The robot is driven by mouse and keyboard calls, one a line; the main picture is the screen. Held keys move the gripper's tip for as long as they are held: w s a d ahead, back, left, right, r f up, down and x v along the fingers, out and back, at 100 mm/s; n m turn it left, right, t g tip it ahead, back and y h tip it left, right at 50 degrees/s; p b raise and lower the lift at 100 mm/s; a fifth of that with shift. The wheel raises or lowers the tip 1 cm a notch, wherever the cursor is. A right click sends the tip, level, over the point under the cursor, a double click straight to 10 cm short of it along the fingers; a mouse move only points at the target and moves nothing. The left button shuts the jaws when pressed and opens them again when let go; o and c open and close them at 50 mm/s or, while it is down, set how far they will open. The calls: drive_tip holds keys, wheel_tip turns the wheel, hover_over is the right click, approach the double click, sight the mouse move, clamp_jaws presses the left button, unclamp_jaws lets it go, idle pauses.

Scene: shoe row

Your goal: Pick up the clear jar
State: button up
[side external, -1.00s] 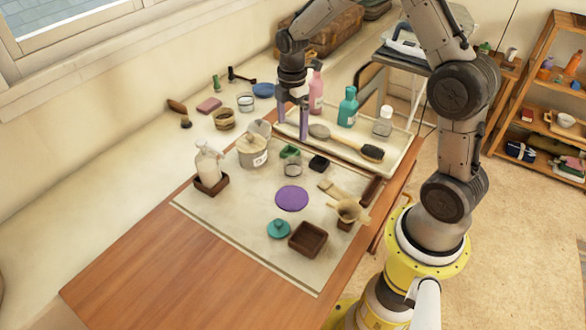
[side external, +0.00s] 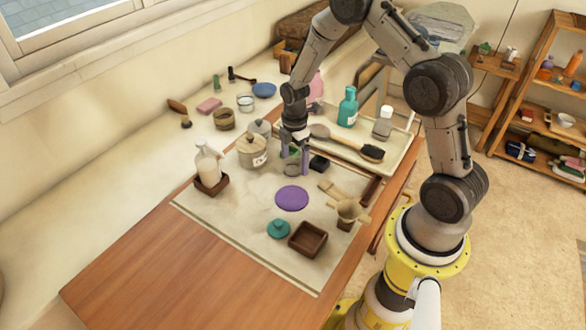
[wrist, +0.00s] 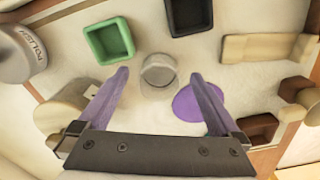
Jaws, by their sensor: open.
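The clear jar (wrist: 157,76) is a small, see-through, round vessel standing upright on the pale mat. In the wrist view it shows between my two purple fingertips, with a gap on each side. In the side view the jar (side external: 291,171) is partly hidden behind the fingers. My gripper (side external: 295,167) points down at it, open and empty; it also shows in the wrist view (wrist: 160,74). I cannot tell how far the fingertips reach down beside the jar.
A green box (wrist: 110,41) and a black box (wrist: 189,15) stand close to the jar. A purple disc (side external: 292,198) lies nearby. A cream lidded pot (side external: 252,152) stands to the left. A tray (side external: 405,148) with bottles and a brush lies behind.

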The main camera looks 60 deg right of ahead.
drive_tip(key=shift+f, duration=0.8)
drive_tip(key=shift+c, duration=0.2)
drive_tip(key=c, duration=1.4)
drive_tip(key=shift+r, duration=0.1)
